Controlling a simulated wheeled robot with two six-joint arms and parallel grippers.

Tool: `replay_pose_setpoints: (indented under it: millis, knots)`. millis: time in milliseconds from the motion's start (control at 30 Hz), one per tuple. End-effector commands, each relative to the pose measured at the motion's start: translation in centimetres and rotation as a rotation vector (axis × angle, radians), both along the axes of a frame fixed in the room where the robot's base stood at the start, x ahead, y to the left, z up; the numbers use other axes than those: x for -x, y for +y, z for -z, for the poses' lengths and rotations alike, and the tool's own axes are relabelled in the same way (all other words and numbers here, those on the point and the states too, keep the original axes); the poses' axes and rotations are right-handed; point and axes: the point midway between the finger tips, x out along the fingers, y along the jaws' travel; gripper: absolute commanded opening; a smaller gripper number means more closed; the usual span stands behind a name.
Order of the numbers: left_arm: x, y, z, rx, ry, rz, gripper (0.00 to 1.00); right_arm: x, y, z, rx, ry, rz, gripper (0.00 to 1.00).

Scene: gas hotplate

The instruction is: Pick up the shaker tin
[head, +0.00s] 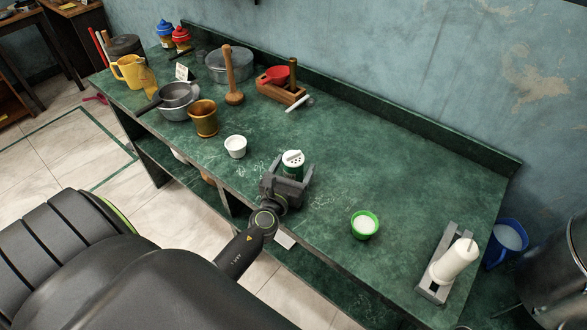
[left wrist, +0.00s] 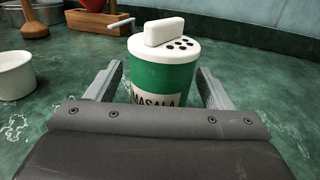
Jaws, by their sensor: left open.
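The shaker tin (head: 293,160) stands upright on the green counter, with a white perforated lid and a green body. In the left wrist view the tin (left wrist: 163,70) shows a label reading "MASALA", its lower part hidden behind my gripper body. My left gripper (head: 292,175) is open, with one finger on each side of the tin. In the left wrist view the fingers (left wrist: 160,88) show gaps to the tin, wider on the left than on the right. My right gripper is in neither view.
A white cup (head: 235,146) stands left of the tin, and a brass mortar (head: 204,121) beyond it. A green bowl (head: 364,227) with white contents is to the right. A wooden box (head: 281,92) lies behind. The counter's right middle is clear.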

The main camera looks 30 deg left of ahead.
Motion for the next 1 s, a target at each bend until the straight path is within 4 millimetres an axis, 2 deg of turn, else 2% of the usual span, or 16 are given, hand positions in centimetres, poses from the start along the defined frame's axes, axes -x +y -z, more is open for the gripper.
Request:
replay_pose_setpoints:
  millis: [200, 600, 867, 1000]
  knots:
    - [0.0, 0.0, 0.0, 0.0, 0.0, -0.001, 0.75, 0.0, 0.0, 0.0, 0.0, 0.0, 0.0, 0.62]
    - [0.0, 0.0, 0.0, 0.001, 0.001, -0.001, 0.23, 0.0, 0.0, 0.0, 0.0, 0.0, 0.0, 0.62]
    - [0.0, 0.0, -0.2, 0.001, -0.001, 0.0, 0.23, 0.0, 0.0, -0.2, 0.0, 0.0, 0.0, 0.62]
    - [0.0, 0.0, -1.4, 0.002, -0.001, 0.0, 0.23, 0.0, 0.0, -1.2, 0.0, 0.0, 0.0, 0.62]
